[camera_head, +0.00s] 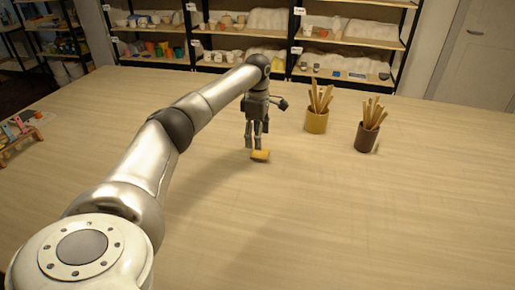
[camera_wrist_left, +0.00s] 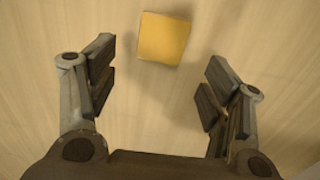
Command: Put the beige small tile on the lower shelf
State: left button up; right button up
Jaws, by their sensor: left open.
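The small tile (camera_head: 260,155) looks yellow-beige and lies flat on the table. It also shows in the left wrist view (camera_wrist_left: 163,39) at the top, ahead of the fingertips and between their lines. My left gripper (camera_head: 257,145) is open and empty just above the table, close beside the tile. In the left wrist view its two fingers (camera_wrist_left: 160,85) stand wide apart, with bare table between them. Shelving with labelled boards stands at the back, and its lower shelf (camera_head: 345,78) holds several small items. My right gripper is not in view.
A yellow pot (camera_head: 317,122) and a dark brown pot (camera_head: 366,137), both full of wooden tools, stand right of the gripper. A small rack of coloured items (camera_head: 20,130) is at the left edge. The table's front and right are clear.

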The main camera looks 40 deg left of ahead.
pick_arm(q)
notch_tip(320, 180, up, 6)
jog(key=shift+f+b, duration=0.2)
jog(key=shift+b, duration=0.2)
jog(key=shift+o, duration=0.6)
jog(key=shift+r, duration=0.2)
jog(key=shift+o, duration=0.3)
jog(key=d+m+y+b, duration=0.1)
jog(key=d+m, duration=0.1)
jog(key=d+f+m+y, duration=0.1)
jog(key=d+m, duration=0.1)
jog(key=shift+w+f+y+b, duration=0.15)
jog(key=shift+w+y+b, duration=0.05)
jog(key=shift+y+b, duration=0.2)
send_over(260, 153)
jog(key=d, duration=0.2)
jog(key=shift+m, duration=0.3)
jog(key=x, duration=0.2)
jog(key=d+x, duration=0.1)
jog(key=x, duration=0.2)
jog(key=shift+f+p, duration=0.25)
jog(key=shift+p, duration=0.15)
jog(key=p+x, duration=0.1)
jog(key=x, duration=0.4)
jog(key=shift+w+f+p, duration=0.1)
jog(key=shift+f+p, duration=0.05)
jog(key=shift+p, duration=0.15)
jog(key=c, duration=1.3)
